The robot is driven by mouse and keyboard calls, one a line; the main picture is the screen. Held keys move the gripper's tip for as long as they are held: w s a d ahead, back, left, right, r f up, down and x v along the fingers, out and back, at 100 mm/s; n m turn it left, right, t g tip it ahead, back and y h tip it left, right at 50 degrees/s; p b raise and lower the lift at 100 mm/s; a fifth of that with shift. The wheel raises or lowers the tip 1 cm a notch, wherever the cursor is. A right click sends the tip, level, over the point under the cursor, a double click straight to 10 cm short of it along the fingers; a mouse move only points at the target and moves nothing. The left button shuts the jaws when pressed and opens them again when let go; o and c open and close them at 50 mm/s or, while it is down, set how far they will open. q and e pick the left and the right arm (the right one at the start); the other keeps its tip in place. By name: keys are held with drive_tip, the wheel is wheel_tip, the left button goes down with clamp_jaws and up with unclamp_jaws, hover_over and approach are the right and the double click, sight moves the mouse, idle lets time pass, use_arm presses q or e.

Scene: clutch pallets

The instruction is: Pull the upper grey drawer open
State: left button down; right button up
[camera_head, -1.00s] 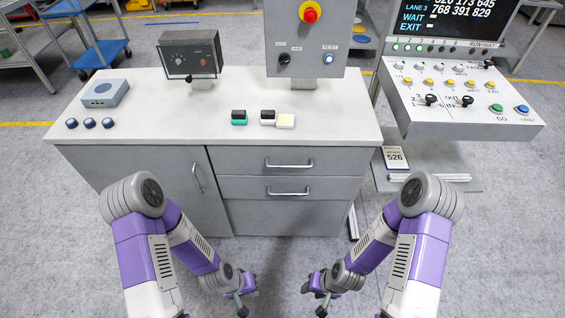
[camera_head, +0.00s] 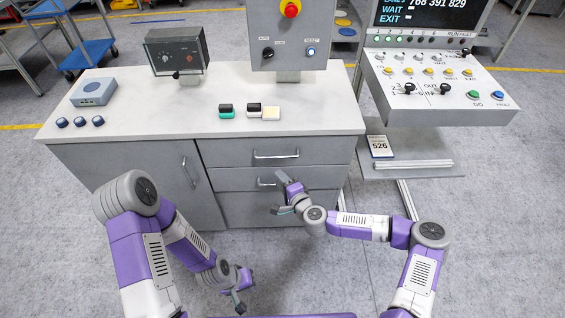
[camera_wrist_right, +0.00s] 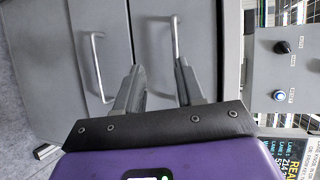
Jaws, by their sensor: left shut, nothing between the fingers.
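The upper grey drawer (camera_head: 230,156) is shut in the cabinet front, with a silver bar handle (camera_head: 276,155). In the right wrist view, turned sideways, its handle (camera_wrist_right: 175,38) lies ahead of the right fingertip. My right gripper (camera_head: 279,192) is in front of the lower drawer, below the upper handle, and partly hides the lower handle (camera_head: 265,183). In the wrist view the right gripper (camera_wrist_right: 156,80) has its fingers apart with nothing between them. My left gripper (camera_head: 241,291) is shut and empty, low in front of the cabinet.
The worktop (camera_head: 150,115) carries a control box (camera_head: 176,52), a blue-grey box (camera_head: 94,91), dark knobs and small blocks. A cabinet door with a handle (camera_head: 188,172) is left of the drawers. A button console (camera_head: 440,85) stands at right.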

drive_tip(key=w+m+t+h+b, duration=0.1)
drive_tip(key=w, duration=0.8)
drive_tip(key=shift+a+m+b, duration=0.2)
drive_tip(key=shift+m+b, duration=0.1)
drive_tip(key=shift+r, duration=0.1)
clamp_jaws()
